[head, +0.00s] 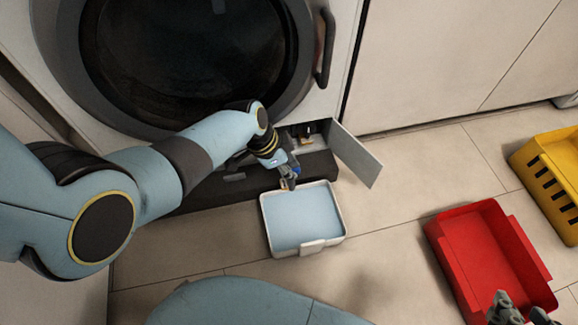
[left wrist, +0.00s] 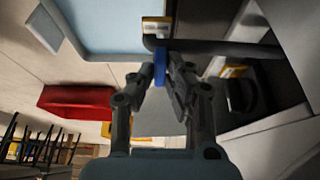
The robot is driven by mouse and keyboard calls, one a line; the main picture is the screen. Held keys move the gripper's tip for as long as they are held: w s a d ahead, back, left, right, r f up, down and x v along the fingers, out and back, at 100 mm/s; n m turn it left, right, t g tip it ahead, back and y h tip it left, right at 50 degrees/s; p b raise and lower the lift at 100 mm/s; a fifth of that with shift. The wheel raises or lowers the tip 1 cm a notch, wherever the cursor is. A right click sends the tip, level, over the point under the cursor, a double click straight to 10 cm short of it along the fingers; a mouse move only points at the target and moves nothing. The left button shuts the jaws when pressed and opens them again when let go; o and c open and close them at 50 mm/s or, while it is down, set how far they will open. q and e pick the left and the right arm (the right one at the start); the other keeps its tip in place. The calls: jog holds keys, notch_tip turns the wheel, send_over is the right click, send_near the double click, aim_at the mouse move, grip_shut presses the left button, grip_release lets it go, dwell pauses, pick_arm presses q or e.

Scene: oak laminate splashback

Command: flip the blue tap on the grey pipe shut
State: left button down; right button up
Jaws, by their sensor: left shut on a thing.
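The blue tap (left wrist: 160,66) shows in the left wrist view between the fingertips of my left gripper (left wrist: 162,74). It seems to stand crosswise to the dark grey pipe (left wrist: 220,47); its far end is hidden by the fingers. In the head view my left gripper (head: 289,178) reaches down in front of the washing machine's open lower compartment, shut on the tap above the tray's back left corner. My right gripper (head: 522,307) is at the bottom right edge, partly cut off, its fingers apart and empty.
A white tray (head: 304,247) with a pale blue inside lies on the floor under the pipe's end. An open flap (head: 356,155) sticks out right of the compartment. A red bin (head: 533,254) and a yellow crate (head: 530,172) stand at the right. Floor between tray and red bin is clear.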

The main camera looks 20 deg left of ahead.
pick_arm(q)
jog(key=c, duration=1.4)
grip_release()
jog(key=shift+o, duration=0.2)
jog(key=v, duration=1.2)
jog(key=shift+w, duration=0.1)
